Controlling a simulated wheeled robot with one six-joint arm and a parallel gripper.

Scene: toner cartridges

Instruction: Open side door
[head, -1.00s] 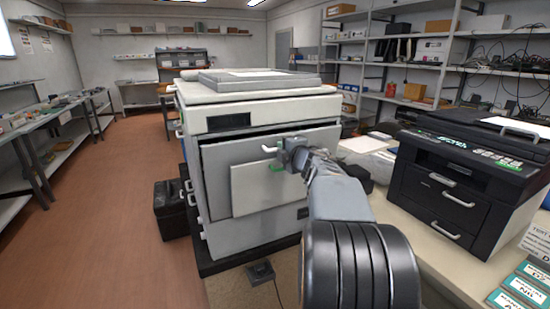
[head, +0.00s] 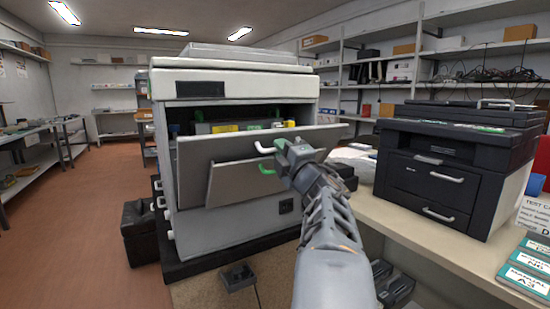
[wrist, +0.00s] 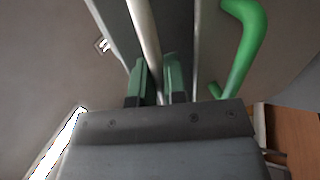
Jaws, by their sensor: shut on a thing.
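A large white copier (head: 245,85) stands left of centre in the head view. Its wide grey door (head: 195,160) is partly open, tilted outward at the top, with a dark gap above it. A smaller grey panel (head: 232,180) with a green handle (head: 266,168) lies on its outer face. My gripper (head: 290,150) is at the white handle (head: 263,148) on the door. In the wrist view, the fingers (wrist: 155,80) are shut around the white handle bar (wrist: 143,30), and the green handle (wrist: 243,45) is to the right, apart from them.
Yellow and green parts show inside the copier (head: 228,127). A black printer (head: 455,165) stands on the table (head: 425,235) at right. A black case (head: 142,232) is on the floor at left, and a dark pedal-like box (head: 238,277) lies in front.

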